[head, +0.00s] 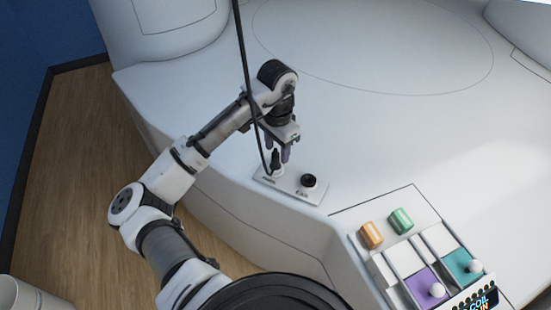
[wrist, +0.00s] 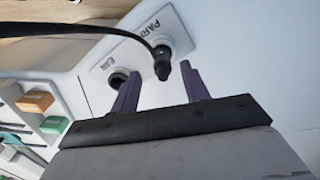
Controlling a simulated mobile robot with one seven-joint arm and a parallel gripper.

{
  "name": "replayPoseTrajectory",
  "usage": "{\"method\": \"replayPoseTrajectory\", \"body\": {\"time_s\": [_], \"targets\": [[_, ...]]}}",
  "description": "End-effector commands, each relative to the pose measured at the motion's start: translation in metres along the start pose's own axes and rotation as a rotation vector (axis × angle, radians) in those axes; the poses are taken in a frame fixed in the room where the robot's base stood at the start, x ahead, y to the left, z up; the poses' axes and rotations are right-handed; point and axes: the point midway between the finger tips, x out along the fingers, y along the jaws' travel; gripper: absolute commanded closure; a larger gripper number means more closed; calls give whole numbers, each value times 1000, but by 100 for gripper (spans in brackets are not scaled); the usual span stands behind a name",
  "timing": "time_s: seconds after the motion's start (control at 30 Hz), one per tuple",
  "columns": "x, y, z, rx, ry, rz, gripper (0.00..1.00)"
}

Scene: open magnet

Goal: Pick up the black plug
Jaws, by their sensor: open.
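The black plug (head: 275,160) stands in the left socket of a small white plate (head: 292,188), with a black cable attached. In the wrist view the plug (wrist: 161,65) sits at the socket beside the "PARK" label. My gripper (head: 277,154) is open just above the plug, fingers pointing down. In the wrist view the purple fingers (wrist: 160,69) lie to either side of the plug's end, which appears nearer the right finger. I see no grip on it. A second black socket (head: 308,181) on the plate is empty.
The black cable (head: 243,50) hangs from above past my arm. A control panel with an orange button (head: 371,234), a green button (head: 401,220) and purple and teal sliders lies at the lower right. The broad white surface (head: 400,130) to the right is clear.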

Motion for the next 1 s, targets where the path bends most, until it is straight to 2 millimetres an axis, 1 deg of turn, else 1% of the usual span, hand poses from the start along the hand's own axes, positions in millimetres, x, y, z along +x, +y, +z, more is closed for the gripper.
{"method": "replayPoseTrajectory", "body": {"time_s": [0.2, 0.3, 0.4, 0.57, 0.9, 1.0], "targets": [[29, -4, 2, -2, -2, 2, 54], [39, -4, 2, -1, -1, 1, 54], [43, -4, 2, 0, -1, 0, 54], [44, -4, 2, 0, -1, 0, 54], [43, -4, 2, 0, -1, 1, 96], [43, -4, 2, 0, -1, 0, 96]]}}
